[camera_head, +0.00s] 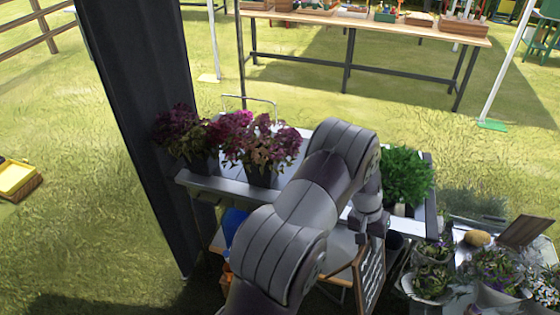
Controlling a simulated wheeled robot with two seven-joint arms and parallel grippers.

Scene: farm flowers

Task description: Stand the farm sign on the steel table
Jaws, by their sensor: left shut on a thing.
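The steel table (189,181) stands in the middle of the head view, with purple and pink flowers in dark pots along its left part and a green leafy plant on its right. My left gripper (369,237) points down in front of the table, shut on the top of the farm sign (374,272). The sign is a wood-framed board with a dark face and pale markings, seen nearly edge-on. It hangs upright at the table's near side. My forearm hides the middle of the tabletop and part of the sign. My right gripper is out of view.
Purple flowers (183,132), pink flowers (261,143) and the green plant (405,174) take up parts of the tabletop. A dark post (143,110) rises at the left. Potted plants (497,271) crowd the lower right. A long wooden table (365,27) stands far back on grass.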

